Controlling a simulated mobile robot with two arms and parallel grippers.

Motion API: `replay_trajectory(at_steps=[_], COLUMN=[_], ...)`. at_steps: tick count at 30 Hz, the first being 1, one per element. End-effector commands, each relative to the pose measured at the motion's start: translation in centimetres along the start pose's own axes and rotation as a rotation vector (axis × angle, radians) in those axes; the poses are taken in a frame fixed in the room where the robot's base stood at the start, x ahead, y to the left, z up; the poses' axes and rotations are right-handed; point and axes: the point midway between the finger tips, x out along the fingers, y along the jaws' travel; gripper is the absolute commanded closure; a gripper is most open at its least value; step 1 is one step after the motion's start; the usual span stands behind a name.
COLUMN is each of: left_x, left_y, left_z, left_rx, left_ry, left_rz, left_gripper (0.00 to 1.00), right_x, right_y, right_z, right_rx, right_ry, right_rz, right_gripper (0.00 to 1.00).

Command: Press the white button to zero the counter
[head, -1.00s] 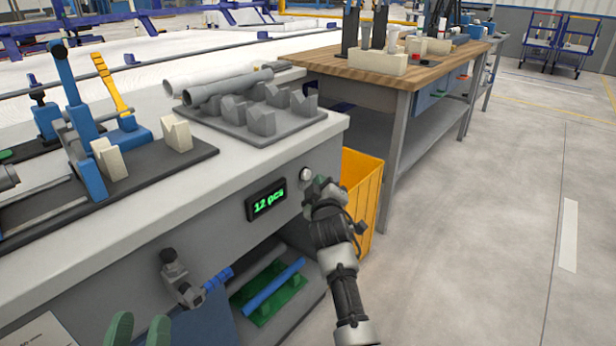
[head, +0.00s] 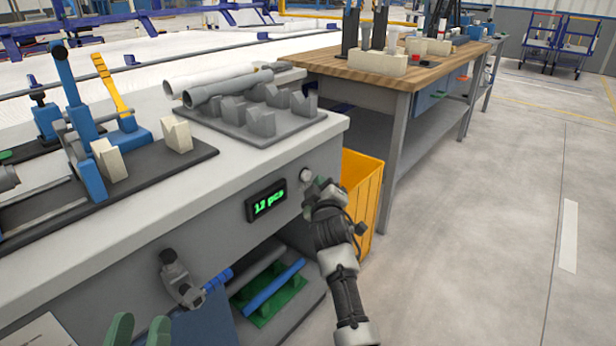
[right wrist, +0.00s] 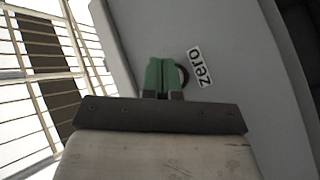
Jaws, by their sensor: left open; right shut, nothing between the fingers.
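The white button (head: 306,175) is on the grey front panel of the bench, right of the counter (head: 266,201). The counter shows green digits that look like "12 pcs", slightly blurred. My right gripper (head: 319,186) is shut and empty, with its tips close to the button; I cannot tell if they touch it. In the right wrist view its green fingers (right wrist: 164,74) cover most of a dark ring (right wrist: 183,75) beside the "zero" label (right wrist: 200,68). The white button face is hidden there. My left gripper (head: 138,332) is open and empty at the bottom left edge.
A yellow bin (head: 362,190) stands just right of my right gripper, beside a wooden-topped table (head: 400,75). Grey pipes (head: 225,85) lie on a holder on the bench top. A clamp (head: 178,280) sticks out from the bench front. Floor at right is clear.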

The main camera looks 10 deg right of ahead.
Motion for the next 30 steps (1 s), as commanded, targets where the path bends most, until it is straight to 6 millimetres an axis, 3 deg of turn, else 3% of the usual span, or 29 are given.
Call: replay_trajectory(at_steps=[23,30], left_x=[0.0,-0.1], left_y=[0.0,0.1], left_z=[0.0,-1.2], left_rx=[0.000,-0.003], left_ry=[0.002,0.098], left_rz=[-0.001,0.004], left_gripper=[0.57,0.57], right_x=[0.0,0.4], right_y=[0.0,-0.4], right_z=[0.0,-0.2], right_rx=[0.000,0.001], right_ry=[0.000,0.000], right_rz=[0.000,-0.001], right_gripper=[1.00,1.00])
